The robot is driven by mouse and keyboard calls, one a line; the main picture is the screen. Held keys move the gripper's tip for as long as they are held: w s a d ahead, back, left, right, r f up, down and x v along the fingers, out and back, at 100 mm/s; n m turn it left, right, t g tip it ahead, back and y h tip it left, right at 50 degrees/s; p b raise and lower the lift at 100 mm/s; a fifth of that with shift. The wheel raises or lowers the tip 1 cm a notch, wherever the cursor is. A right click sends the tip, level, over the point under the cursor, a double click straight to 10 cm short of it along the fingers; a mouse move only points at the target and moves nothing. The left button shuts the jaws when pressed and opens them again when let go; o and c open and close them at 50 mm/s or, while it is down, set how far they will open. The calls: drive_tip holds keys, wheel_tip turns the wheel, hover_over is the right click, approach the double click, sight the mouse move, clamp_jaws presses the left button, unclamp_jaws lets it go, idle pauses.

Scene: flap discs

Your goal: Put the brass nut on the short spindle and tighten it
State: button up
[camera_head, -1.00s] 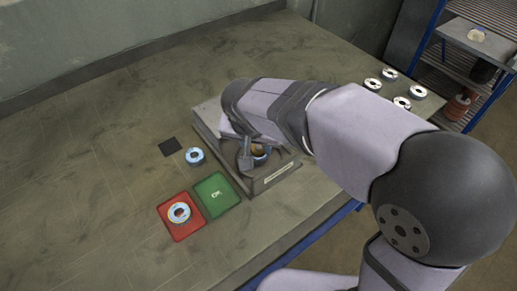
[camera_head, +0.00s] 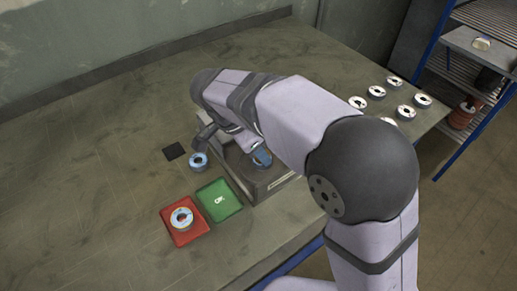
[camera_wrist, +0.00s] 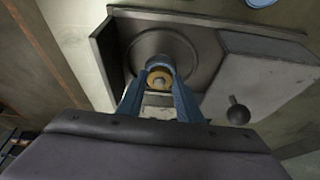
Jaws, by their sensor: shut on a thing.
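My gripper (camera_wrist: 160,90) has blue fingers and is shut on the brass nut (camera_wrist: 160,76) in the wrist view. The nut is a small brass ring between the fingertips, with a pale centre. It is in line with the round grey plate of the fixture (camera_wrist: 130,15). I cannot tell whether the nut is seated on the short spindle or held just above it, as the spindle is hidden. In the head view my gripper (camera_head: 262,158) is over the grey fixture (camera_head: 272,188), partly covered by my arm, and the nut is hidden.
A blue-centred disc (camera_head: 198,167) lies left of the fixture, near a black square (camera_head: 174,151). A red tray (camera_head: 192,238) holding a disc and an empty green OK tray (camera_head: 232,208) are in front. Several discs (camera_head: 376,92) stand right. A lever knob (camera_wrist: 237,113) sticks up beside the plate.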

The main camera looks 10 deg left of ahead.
drive_tip(key=m+g+p, duration=0.1)
drive_tip(key=m+p, duration=0.1)
drive_tip(key=m, duration=0.2)
drive_tip(key=shift+w+a+h+p, duration=0.1)
drive_tip(key=shift+h+p, duration=0.2)
drive_tip(key=shift+h, duration=0.1)
drive_tip(key=shift+w+f+m+g+p, duration=0.15)
drive_tip(key=shift+m+g+p, duration=0.4)
drive_tip(key=shift+m, duration=0.55)
drive_tip(key=o, duration=1.2)
wheel_tip(320, 180, up, 7)
drive_tip(key=p, duration=0.5)
drive_tip(key=shift+p, duration=0.3)
